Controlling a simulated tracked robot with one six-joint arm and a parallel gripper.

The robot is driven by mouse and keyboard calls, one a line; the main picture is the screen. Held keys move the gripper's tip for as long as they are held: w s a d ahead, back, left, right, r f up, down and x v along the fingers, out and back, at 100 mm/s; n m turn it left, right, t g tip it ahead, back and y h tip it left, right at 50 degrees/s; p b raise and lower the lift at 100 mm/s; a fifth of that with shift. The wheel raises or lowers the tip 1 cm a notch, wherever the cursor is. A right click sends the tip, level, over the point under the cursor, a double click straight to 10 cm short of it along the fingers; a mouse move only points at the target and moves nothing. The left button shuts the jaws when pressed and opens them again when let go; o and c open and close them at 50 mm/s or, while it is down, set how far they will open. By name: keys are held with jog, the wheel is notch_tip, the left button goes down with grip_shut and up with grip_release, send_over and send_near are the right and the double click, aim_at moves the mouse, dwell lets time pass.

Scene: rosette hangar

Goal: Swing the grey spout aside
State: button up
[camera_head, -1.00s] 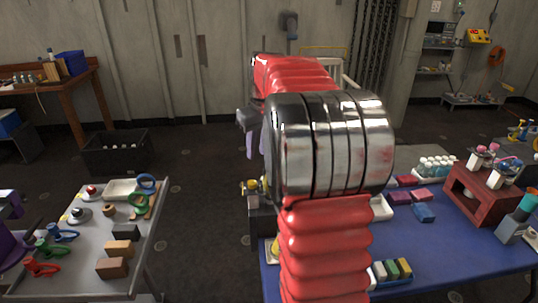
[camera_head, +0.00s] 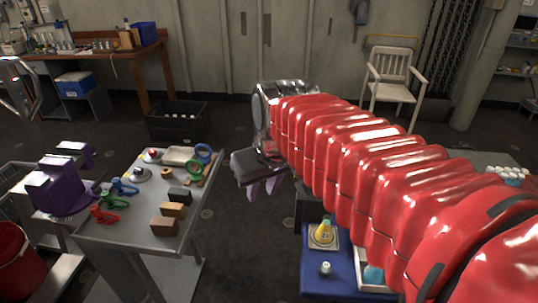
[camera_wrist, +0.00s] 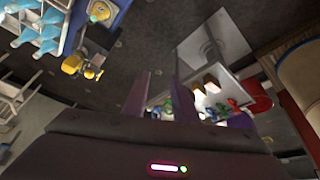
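My gripper (camera_head: 262,188) hangs in the gap between the grey cart and the blue table, with its two purple fingers pointing down. In the wrist view its fingers (camera_wrist: 160,80) stand apart with nothing held between them. I cannot make out a grey spout for certain. A brass-yellow fitting on a grey block (camera_wrist: 82,66) shows at the upper left of the wrist view, apart from the fingers. In the head view my red arm hides that place. A curved shiny grey piece (camera_head: 18,88) at the far left edge is cut off, and I cannot tell what it is.
The grey cart (camera_head: 130,228) holds coloured rings, clamps and blocks. A purple machine (camera_head: 55,188) stands at its left. The blue table (camera_head: 345,275) carries a yellow cone (camera_head: 323,232). A black crate (camera_head: 178,120) and white chair (camera_head: 393,80) stand behind on open floor.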

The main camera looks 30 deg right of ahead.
jog(key=s+a+f+t, duration=0.1)
jog(key=s+a+f, duration=0.3)
jog(key=s, duration=0.4)
jog(key=shift+a+f, duration=0.4)
jog(key=shift+a, duration=0.4)
jog(key=shift+s, duration=0.1)
